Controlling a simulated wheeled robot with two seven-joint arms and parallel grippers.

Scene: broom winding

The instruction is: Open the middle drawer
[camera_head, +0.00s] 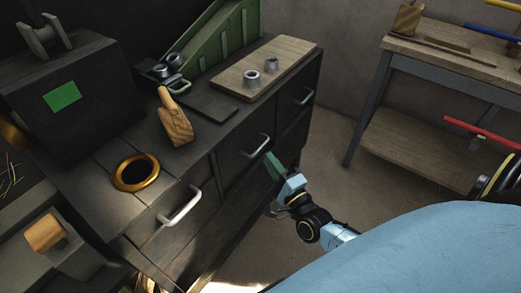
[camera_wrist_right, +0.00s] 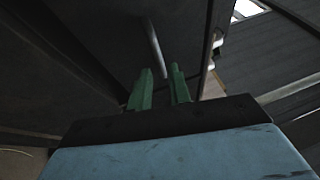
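The dark cabinet (camera_head: 212,140) has a row of drawers with light metal bar handles. The middle drawer (camera_head: 236,152) looks shut, and its handle (camera_head: 258,146) faces the room. My right gripper (camera_head: 272,165), with green fingers, is just in front of and below that handle. In the right wrist view my two green fingers (camera_wrist_right: 161,88) are apart with nothing held between them. A metal handle (camera_wrist_right: 155,45) runs on a dark drawer front just beyond the fingertips, its lower end in line with the gap. My left gripper is out of view.
Other handles sit to the left (camera_head: 180,207) and right (camera_head: 303,96). On the cabinet top are a gold ring (camera_head: 136,172), a wooden block (camera_head: 175,118), a board (camera_head: 265,68) with metal cups and a green rack (camera_head: 222,42). A workbench (camera_head: 455,66) stands right; floor between is clear.

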